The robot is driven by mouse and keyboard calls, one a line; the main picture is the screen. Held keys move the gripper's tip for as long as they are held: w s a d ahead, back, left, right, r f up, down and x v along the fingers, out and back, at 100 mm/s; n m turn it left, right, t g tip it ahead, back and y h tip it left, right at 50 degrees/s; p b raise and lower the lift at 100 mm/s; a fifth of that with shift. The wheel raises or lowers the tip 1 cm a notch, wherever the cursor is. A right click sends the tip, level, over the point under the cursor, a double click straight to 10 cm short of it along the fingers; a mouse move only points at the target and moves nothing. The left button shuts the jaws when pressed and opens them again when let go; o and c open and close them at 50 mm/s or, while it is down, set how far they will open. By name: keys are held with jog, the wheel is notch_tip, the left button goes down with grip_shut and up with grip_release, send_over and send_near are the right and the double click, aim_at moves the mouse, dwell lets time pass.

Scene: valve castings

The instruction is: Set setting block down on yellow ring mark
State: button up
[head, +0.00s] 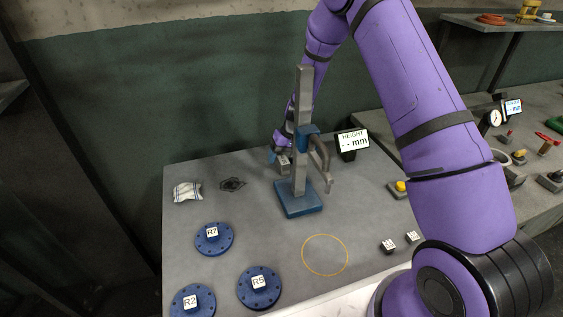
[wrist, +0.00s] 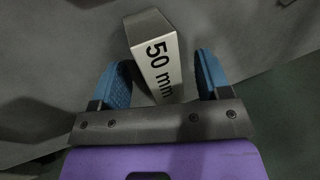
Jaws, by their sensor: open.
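The setting block (wrist: 158,62), a grey block with a white face reading "50 mm", stands between the two blue fingertips of my gripper (wrist: 162,82) in the wrist view. The gripper is open, with a gap visible beside the block. In the head view my gripper (head: 279,157) is at the back of the bench, partly hidden behind the height gauge, and the block (head: 284,167) shows only in part there. The yellow ring mark (head: 325,235) is a thin empty circle on the bench's front part, well away from the gripper.
The height gauge (head: 298,199) with its blue base stands between gripper and ring. A height display (head: 352,142) is to its right. Blue flanges R7 (head: 213,245), R5 (head: 259,297) and R2 (head: 193,306) lie front left.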

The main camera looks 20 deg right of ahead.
aim_at(283, 155)
grip_shut()
jog(key=shift+r, duration=0.15)
notch_tip(283, 155, up, 9)
jog(key=shift+w, duration=0.1)
jog(key=w+d+r+m+t, duration=0.1)
jog(key=w+d+r+m, duration=0.1)
jog(key=d+r, duration=0.4)
notch_tip(283, 155, up, 4)
jog(key=shift+d+r+m, duration=0.1)
jog(key=shift+d+m, duration=0.15)
jog(key=shift+m, duration=0.25)
